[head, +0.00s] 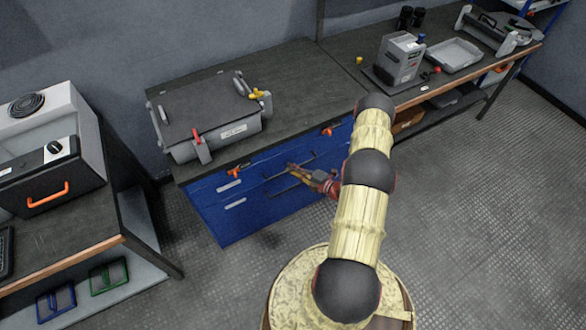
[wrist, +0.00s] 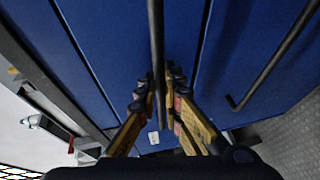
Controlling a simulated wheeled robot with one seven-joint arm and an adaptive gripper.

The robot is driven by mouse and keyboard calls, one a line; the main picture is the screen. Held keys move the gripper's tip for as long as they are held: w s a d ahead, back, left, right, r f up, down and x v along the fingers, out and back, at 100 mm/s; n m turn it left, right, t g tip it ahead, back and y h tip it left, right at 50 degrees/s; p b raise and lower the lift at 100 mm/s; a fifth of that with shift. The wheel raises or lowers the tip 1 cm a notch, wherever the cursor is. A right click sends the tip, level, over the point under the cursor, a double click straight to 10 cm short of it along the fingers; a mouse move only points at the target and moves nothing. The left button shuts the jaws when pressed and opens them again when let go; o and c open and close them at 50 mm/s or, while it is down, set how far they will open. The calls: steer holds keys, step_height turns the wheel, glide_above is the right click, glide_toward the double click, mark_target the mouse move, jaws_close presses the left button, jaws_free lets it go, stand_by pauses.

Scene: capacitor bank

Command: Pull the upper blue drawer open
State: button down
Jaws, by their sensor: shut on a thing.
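The blue drawer cabinet (head: 222,222) stands under the dark bench top. The upper blue drawer (head: 255,170) has a dark bar handle (head: 304,157), and its front looks flush with the cabinet. In the wrist view the upper drawer's face (wrist: 110,45) fills the middle, with its handle (wrist: 157,45) running down between my fingers. My gripper (head: 292,167) is shut on this handle; it also shows in the wrist view (wrist: 157,88). A lower drawer handle (wrist: 275,55) is to the right in the wrist view, apart from the fingers. My arm hides part of the cabinet's right side.
A grey case (head: 205,118) lies on the bench top above the drawers. Orange latches (head: 327,131) sit near the bench edge. A side table (head: 60,225) with a grey device stands at left. The floor (head: 225,290) before the cabinet is clear except for my base.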

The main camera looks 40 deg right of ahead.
stand_by(0.4)
steer(key=s+a+p, duration=0.1)
steer(key=s+a, duration=0.3)
steer(key=s, duration=1.3)
steer(key=s+a+p, duration=0.1)
steer(key=s+a, duration=0.3)
steer(key=s, duration=1.3)
steer(key=c, duration=1.9)
jaws_free()
steer(key=v, duration=1.2)
steer(key=shift+r, duration=0.1)
